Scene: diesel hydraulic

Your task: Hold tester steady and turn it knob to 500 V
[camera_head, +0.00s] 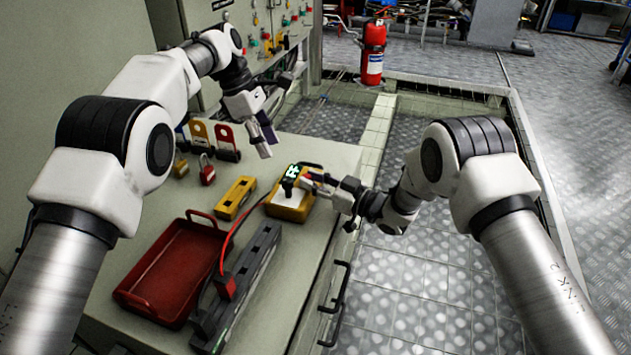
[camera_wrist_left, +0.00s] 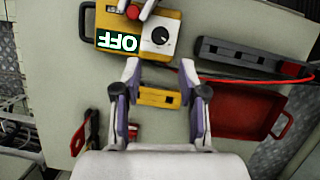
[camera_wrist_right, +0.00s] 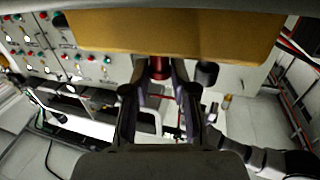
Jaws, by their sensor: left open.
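The yellow tester (camera_head: 289,208) stands near the right edge of the bench. Its display reads OFF, upside down in the left wrist view, beside a black knob (camera_wrist_left: 160,35) with a white pointer. My left gripper (camera_head: 267,135) is open and empty above the bench, behind the tester. My right gripper (camera_head: 318,183) is at the tester's right side; its fingers (camera_wrist_right: 158,66) stand either side of a red cylindrical part (camera_wrist_right: 158,69), with the yellow body close above. Whether they touch the red part is unclear.
A yellow bar-shaped tool (camera_head: 235,198), a red tray (camera_head: 170,265) and a long dark bar (camera_head: 238,290) with a red lead (camera_head: 236,232) lie on the bench. A red padlock (camera_head: 207,170) and tags are at the back left. A control panel stands behind.

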